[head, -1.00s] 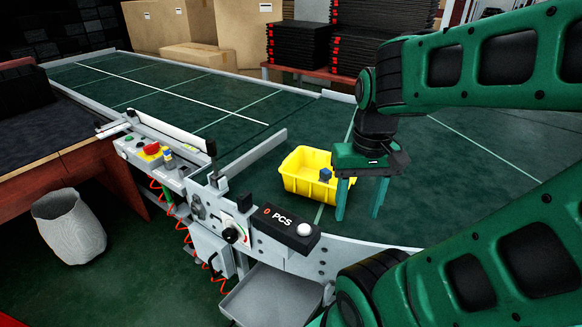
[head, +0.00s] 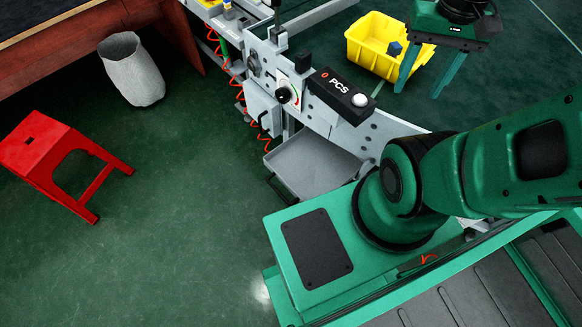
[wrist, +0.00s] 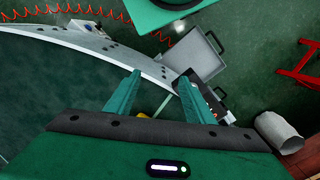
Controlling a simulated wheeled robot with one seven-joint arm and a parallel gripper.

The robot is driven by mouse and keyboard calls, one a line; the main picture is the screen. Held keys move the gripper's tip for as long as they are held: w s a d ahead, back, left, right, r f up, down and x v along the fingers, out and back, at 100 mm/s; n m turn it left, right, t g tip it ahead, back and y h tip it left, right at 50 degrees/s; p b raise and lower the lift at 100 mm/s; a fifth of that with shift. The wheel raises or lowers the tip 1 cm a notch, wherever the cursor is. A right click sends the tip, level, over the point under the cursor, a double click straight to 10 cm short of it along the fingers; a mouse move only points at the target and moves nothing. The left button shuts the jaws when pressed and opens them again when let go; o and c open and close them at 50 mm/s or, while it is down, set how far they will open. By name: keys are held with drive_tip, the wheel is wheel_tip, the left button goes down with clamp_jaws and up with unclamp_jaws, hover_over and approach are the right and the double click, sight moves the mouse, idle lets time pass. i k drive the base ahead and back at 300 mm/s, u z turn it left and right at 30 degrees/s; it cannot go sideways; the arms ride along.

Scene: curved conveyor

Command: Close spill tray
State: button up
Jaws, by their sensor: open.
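The spill tray (head: 312,163) is a shallow grey tray with a dark handle, pulled out under the conveyor's front edge, low above the floor. It also shows in the wrist view (wrist: 196,52), at the upper middle. My gripper (head: 421,90) is open, with its fingers pointing down over the conveyor beside the yellow bin. It is above and to the right of the tray in the head view, well apart from it. In the wrist view my open gripper (wrist: 160,75) has nothing between its fingers.
A yellow bin (head: 372,55) with a blue block stands on the conveyor. A counter box marked PCS (head: 342,94) and a knob panel sit on the conveyor's side above the tray. A red stool (head: 50,150) and a grey basket (head: 130,75) stand left; floor between is clear.

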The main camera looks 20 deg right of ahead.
sight(310, 166)
drive_tip(key=u, duration=1.45)
drive_tip(key=k, duration=1.3)
drive_tip(key=z, duration=0.3)
drive_tip(key=i, duration=1)
